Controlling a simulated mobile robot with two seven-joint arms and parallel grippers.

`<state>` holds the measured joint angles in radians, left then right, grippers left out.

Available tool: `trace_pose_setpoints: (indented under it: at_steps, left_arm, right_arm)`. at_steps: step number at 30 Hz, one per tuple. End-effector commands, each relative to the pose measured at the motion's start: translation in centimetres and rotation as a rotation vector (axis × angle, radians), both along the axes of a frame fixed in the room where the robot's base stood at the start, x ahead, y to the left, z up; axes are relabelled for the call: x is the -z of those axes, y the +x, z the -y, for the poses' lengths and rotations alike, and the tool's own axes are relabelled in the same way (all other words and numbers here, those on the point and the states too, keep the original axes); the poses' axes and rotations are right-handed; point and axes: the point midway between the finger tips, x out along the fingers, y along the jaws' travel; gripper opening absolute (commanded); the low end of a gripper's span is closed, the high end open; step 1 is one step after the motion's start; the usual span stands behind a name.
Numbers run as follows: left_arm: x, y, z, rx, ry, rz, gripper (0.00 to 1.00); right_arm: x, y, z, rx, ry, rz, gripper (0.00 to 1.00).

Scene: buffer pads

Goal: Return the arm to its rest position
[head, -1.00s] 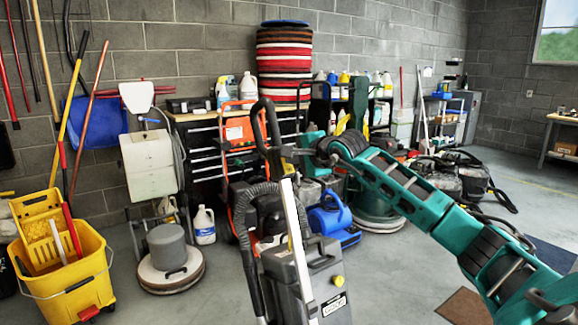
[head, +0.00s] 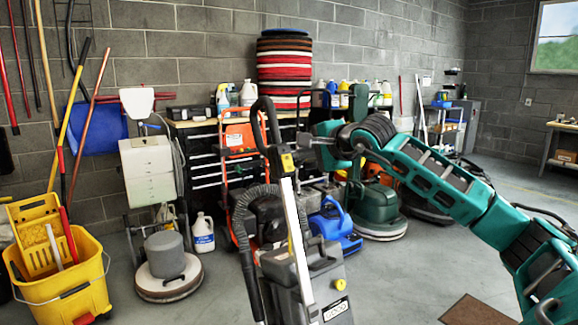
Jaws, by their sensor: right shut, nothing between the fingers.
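My right arm comes in from the right, with teal links and a dark wrist. Its gripper (head: 306,140) is shut and empty, pointing left in front of the workbench. It is seen side-on and small, and appears apart from the things around it. The stack of round buffer pads (head: 284,72), in red, white, brown and dark layers, stands on the workbench behind and above the gripper. My left gripper is not in view.
A grey upright cleaning machine (head: 305,280) with a tall handle stands in front, near the gripper. A yellow mop bucket (head: 62,285) and a floor buffer (head: 168,270) stand left. A blue blower (head: 335,226) sits behind.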

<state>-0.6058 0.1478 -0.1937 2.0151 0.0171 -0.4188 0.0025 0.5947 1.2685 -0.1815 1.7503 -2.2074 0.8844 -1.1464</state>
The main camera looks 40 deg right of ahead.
Motion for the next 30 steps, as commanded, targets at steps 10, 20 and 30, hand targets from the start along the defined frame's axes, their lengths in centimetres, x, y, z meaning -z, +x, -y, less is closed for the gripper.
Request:
trace_pose_setpoints:
  at_steps: [10, 20, 30]
  left_arm:
    - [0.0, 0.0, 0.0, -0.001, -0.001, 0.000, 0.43]
    - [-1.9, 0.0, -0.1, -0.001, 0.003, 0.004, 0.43]
    - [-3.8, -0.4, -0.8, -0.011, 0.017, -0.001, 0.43]
  right_arm:
    - [0.1, 0.1, -0.1, -0.003, 0.006, 0.000, 0.00]
    - [8.9, 0.7, -12.3, -0.208, 0.688, -0.106, 0.00]
    - [16.5, -4.7, -24.8, -0.004, 2.170, -0.338, 0.00]
